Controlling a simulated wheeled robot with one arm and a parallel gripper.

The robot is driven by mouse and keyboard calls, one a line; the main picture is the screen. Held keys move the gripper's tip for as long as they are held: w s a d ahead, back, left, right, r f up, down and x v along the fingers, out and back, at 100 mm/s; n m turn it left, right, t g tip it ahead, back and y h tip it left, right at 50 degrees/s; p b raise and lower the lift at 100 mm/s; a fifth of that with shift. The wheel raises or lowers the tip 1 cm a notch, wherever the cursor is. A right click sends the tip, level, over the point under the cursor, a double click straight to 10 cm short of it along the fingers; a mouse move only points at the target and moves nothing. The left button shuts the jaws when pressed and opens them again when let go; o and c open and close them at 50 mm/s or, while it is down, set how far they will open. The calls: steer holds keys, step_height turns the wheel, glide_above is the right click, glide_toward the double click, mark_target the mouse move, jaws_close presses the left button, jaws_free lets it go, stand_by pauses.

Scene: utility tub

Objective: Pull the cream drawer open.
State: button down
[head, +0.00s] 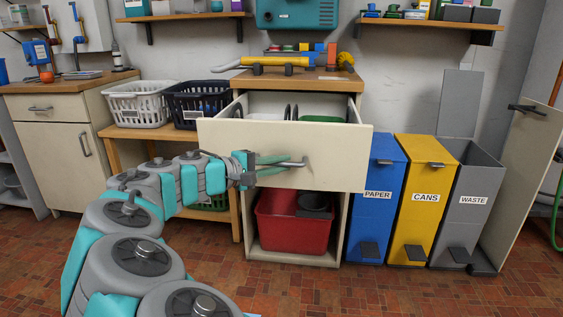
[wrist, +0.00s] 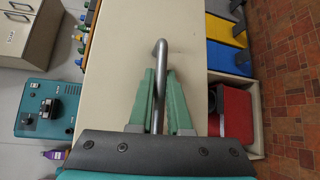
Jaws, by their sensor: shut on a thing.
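The cream drawer (head: 235,140) stands pulled out of its cabinet, with its inside showing from above. Its front also fills the middle of the wrist view (wrist: 118,85). A grey metal bar handle (head: 298,163) sits on the drawer front. My gripper (head: 277,165) is at the handle, and its green fingers lie on both sides of the bar. In the wrist view the handle (wrist: 161,50) runs between the fingers of my gripper (wrist: 160,90), which are shut on it. Some contents show inside the drawer, partly hidden by the front.
A red tub (head: 290,228) sits in the open space below the drawer. Blue, yellow (head: 425,185) and grey bins stand to the right. A white basket (head: 138,103) and a dark basket (head: 192,100) are on a wooden stand at left. The tiled floor (head: 350,290) in front is clear.

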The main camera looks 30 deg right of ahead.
steer(key=shift+s+a, duration=0.4)
steer(key=shift+s, duration=0.2)
steer(key=shift+s+a, duration=0.35)
steer(key=shift+s, duration=0.25)
steer(key=c, duration=0.9)
jaws_free()
steer(key=shift+o, duration=0.2)
steer(key=v, duration=0.7)
steer(key=shift+a+b, duration=0.3)
steer(key=shift+a, duration=0.1)
steer(key=shift+r, duration=0.1)
